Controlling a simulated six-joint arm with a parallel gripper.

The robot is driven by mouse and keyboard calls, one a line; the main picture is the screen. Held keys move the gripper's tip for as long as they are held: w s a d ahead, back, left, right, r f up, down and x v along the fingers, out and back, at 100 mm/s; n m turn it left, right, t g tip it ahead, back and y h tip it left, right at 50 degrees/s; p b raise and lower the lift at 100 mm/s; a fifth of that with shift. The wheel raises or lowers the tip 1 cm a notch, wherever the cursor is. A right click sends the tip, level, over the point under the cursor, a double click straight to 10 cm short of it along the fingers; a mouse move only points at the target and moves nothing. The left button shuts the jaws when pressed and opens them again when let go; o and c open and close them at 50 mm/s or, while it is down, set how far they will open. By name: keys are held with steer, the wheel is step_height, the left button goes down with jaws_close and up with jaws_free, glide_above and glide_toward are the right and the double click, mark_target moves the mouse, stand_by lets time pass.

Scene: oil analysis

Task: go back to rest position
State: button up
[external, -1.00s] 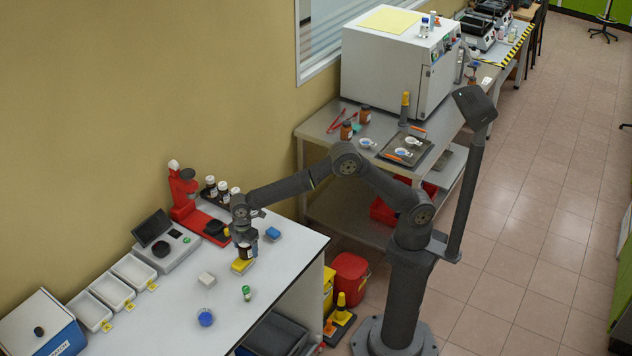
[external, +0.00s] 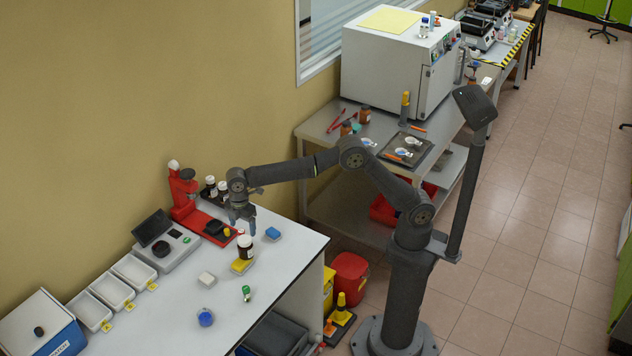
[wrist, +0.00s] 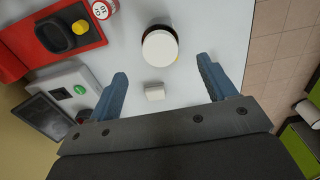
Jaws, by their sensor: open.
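My gripper (external: 243,221) is raised over the white table (external: 180,310) at the left, jaws open and empty. In the wrist view its two blue fingers (wrist: 166,88) stand wide apart. A dark bottle with a white cap (external: 245,246) stands upright on a yellow pad (external: 241,266), just below my gripper and apart from it. In the wrist view the bottle's round white cap (wrist: 160,48) lies ahead of the fingertips, with nothing between the fingers touching it.
A red device (external: 183,192) and several small bottles (external: 222,188) stand behind my gripper. A scale (external: 166,246), white trays (external: 112,290), a blue block (external: 273,233), a white block (external: 207,279) and a blue-capped item (external: 205,317) are on the table. Space above is clear.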

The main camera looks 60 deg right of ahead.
mark_target(244, 239)
steer(key=shift+r, duration=0.45)
steer(key=shift+f, duration=0.1)
step_height(244, 239, down, 12)
steer(key=shift+r, duration=2.05)
steer(key=shift+f, duration=0.1)
